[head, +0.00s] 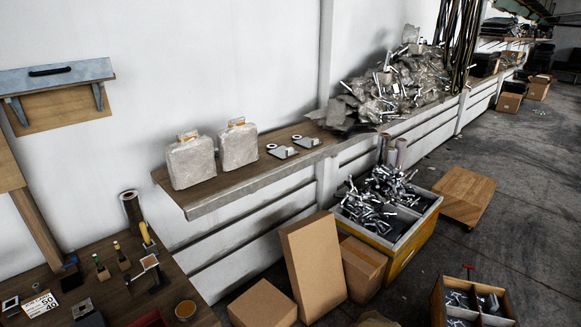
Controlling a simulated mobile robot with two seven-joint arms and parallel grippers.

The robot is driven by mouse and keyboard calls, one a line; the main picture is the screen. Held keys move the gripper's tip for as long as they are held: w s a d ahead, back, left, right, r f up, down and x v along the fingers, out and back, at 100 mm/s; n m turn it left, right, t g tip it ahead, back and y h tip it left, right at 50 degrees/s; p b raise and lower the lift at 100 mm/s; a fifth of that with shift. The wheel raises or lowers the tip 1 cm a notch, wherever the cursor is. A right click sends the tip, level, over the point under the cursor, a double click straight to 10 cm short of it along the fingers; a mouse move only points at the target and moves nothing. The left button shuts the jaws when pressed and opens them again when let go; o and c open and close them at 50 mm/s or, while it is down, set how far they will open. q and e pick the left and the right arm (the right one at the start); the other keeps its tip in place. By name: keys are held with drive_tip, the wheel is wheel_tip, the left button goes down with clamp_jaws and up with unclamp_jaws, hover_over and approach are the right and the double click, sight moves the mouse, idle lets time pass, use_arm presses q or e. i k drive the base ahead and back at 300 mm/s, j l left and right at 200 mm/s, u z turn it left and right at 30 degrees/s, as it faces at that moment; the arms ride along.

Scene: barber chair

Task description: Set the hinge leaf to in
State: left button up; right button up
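No part is clearly recognisable as the hinge leaf. A grey panel with a dark handle (55,77) sticks out from a wooden board (60,108) on the wall at the upper left, on two grey brackets. Neither of my grippers is in the head view.
Two wrapped bags (191,162) (238,146) stand on the wall shelf (240,190). The workbench (50,290) holds small tools and a dark roll (132,213). Cardboard boxes (312,265) and a yellow-sided crate of metal parts (408,250) stand on the floor. Floor at right is partly clear.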

sight(144, 281)
drive_tip(key=u, duration=1.45)
